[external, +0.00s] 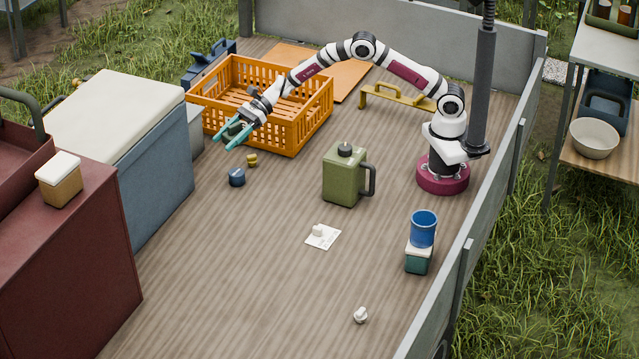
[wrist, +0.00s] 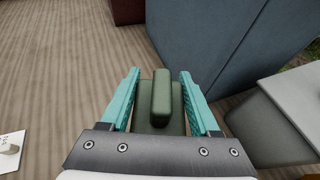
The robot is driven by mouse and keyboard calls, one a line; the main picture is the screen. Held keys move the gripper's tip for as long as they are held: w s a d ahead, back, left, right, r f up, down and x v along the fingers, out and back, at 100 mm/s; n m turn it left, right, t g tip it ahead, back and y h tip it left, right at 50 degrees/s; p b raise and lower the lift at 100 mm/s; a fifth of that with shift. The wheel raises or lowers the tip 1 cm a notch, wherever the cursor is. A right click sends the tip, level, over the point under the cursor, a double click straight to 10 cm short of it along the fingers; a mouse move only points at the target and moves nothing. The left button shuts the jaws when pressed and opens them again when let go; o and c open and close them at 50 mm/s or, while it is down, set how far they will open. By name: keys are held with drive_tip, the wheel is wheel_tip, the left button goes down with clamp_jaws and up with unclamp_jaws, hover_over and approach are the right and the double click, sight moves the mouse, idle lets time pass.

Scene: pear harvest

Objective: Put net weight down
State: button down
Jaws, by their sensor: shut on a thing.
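The net weight (wrist: 161,98) is a dark green block with a raised, rounded bar on top. It lies between the two teal fingers of my gripper (wrist: 160,72) in the wrist view. In the external view my gripper (external: 225,146) is at the left front side of the orange crate, shut on the weight (external: 236,130), which is partly hidden by the fingers. The weight appears held above the wooden deck, but its exact height is hard to tell.
The orange crate (external: 268,132) is right behind my gripper. A blue round piece (external: 237,177) and a small yellow piece (external: 252,160) lie below it. A blue chest (external: 160,165) stands to the left. A green jug (external: 343,180) and a white card (external: 323,238) are on the deck; the front deck is mostly clear.

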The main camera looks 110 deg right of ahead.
wheel_tip(320, 180, down, 6)
hover_over(218, 218)
drive_tip(key=f, duration=0.6)
drive_tip(key=shift+s+d+f, duration=0.1)
drive_tip(key=shift+d+f, duration=0.15)
drive_tip(key=shift+f, duration=0.15)
wheel_tip(218, 218, down, 4)
drive_tip(key=shift+a+f, duration=0.1)
drive_tip(key=shift+a, duration=0.05)
drive_tip(key=shift+f, duration=0.1)
drive_tip(key=shift+c, duration=0.6)
unclamp_jaws()
